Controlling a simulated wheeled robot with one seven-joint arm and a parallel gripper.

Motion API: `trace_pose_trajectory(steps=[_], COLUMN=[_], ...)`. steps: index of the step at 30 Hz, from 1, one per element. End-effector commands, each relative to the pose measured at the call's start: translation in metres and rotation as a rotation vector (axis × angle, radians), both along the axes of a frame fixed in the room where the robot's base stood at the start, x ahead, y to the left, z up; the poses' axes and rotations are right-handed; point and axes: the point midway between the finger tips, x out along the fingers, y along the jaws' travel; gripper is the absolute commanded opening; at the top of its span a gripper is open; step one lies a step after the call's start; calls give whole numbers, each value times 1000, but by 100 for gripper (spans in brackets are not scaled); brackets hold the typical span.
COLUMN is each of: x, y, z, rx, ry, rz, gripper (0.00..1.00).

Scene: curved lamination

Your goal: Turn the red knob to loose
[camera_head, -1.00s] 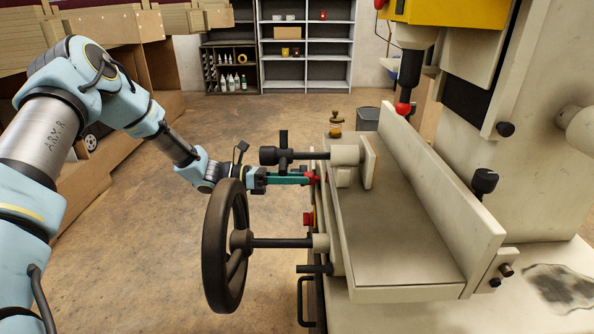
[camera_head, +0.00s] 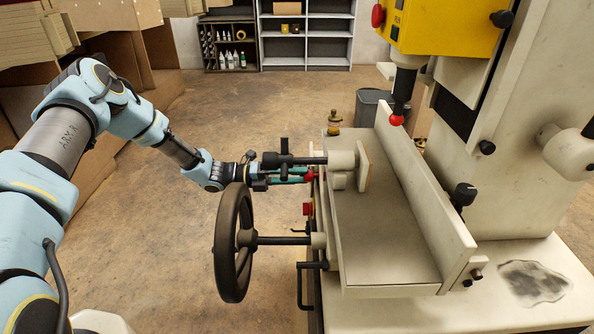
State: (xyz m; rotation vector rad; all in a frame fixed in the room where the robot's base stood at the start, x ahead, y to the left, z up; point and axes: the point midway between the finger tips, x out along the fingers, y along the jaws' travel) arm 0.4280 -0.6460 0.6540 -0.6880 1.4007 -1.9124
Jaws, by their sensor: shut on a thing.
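A small red knob (camera_head: 313,174) sits on the left side of the machine, under the black clamp rod. My gripper (camera_head: 304,175) reaches it from the left with its teal fingers. The fingertips are shut on the red knob, and their tips and part of the knob are hard to make out. The black clamp rod and handle partly cover my gripper from above. The knob's turn angle cannot be read at this size.
A dark handwheel (camera_head: 234,243) stands just in front of and below my gripper. A red button (camera_head: 307,209) is below the knob. Open floor lies to the left.

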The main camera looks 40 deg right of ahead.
Motion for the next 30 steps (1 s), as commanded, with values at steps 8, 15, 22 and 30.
trace_pose_trajectory(steps=[8,15,22,30], x=[0,0,-1,-1], y=[1,1,1,1], z=[0,-1,-1,-2], rx=[148,238,283,297], ry=[180,289,343,359], rz=[-1,0,0,-1], gripper=[0,0,0,0])
